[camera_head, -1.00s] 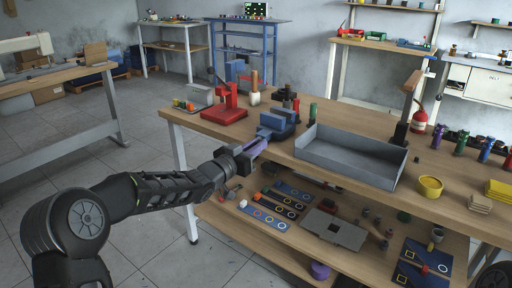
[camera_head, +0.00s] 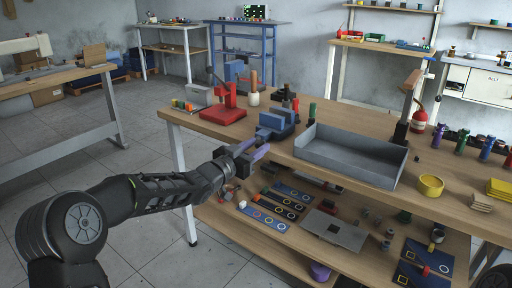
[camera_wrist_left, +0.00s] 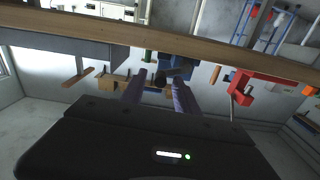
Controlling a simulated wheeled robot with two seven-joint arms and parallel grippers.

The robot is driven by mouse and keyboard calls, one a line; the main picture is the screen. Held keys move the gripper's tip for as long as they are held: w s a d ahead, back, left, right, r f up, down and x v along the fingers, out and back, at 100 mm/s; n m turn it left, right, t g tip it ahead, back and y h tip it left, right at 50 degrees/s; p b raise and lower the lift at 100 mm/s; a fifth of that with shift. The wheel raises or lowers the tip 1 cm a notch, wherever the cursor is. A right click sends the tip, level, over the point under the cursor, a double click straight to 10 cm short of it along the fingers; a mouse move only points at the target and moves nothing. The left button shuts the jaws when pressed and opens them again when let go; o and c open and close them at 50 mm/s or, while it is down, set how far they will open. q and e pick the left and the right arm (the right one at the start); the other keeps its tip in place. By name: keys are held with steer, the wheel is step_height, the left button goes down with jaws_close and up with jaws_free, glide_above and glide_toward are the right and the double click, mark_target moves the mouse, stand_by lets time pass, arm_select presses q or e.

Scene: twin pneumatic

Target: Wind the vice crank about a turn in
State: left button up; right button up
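The blue vice (camera_head: 275,124) stands at the front edge of the workbench, between the red press and the grey tray. My left gripper (camera_head: 252,150) is just in front of the vice, with its purple fingers spread apart. In the left wrist view the two fingers (camera_wrist_left: 159,95) are apart, and a small dark part (camera_wrist_left: 162,79), possibly the vice crank, shows between and beyond their tips. I cannot tell whether the fingers touch it. The crank is not clear in the head view, where the gripper covers that area. My right gripper is not in view.
A red press (camera_head: 226,108) stands left of the vice. The long grey tray (camera_head: 348,160) is to its right. The wooden bench edge lies close to the gripper. Boards with rings and small parts lie on the lower shelf (camera_head: 240,236). The floor at left is clear.

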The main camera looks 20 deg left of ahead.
arm_select(q)
steer(key=v, duration=0.7)
steer(key=shift+s, duration=0.25)
steer(key=shift+a, duration=0.1)
steer(key=s+d+f+n+g+y, duration=0.15)
steer(key=s+f, duration=0.25)
steer(key=f, duration=0.6)
steer(key=s+d+f+n+g+y, duration=0.1)
steer(key=s+d+f+n+g, duration=0.2)
steer(key=f, duration=0.7)
steer(key=s+f+n+g+y, duration=0.1)
steer(key=s+f+g, duration=0.3)
steer(key=f, duration=0.6)
steer(key=s+d+f+n+g, duration=0.1)
steer(key=s+d+f+g, duration=0.15)
steer(key=s+f, duration=0.4)
steer(key=s+d+f+n+g, duration=0.1)
steer(key=s+d+f, duration=0.35)
steer(key=s, duration=0.35)
steer(key=s+d+f+g, duration=0.2)
steer(key=s+f, duration=0.1)
steer(key=s, duration=0.5)
steer(key=s+d+f+g, duration=0.2)
steer(key=s+f, duration=0.1)
steer(key=s, duration=0.4)
step_height(320, 180, up, 19)
steer(key=p, duration=2)
steer(key=shift+s+d+m+h, duration=0.25)
steer(key=shift+d+m+h, duration=0.15)
steer(key=shift+m+h, duration=0.05)
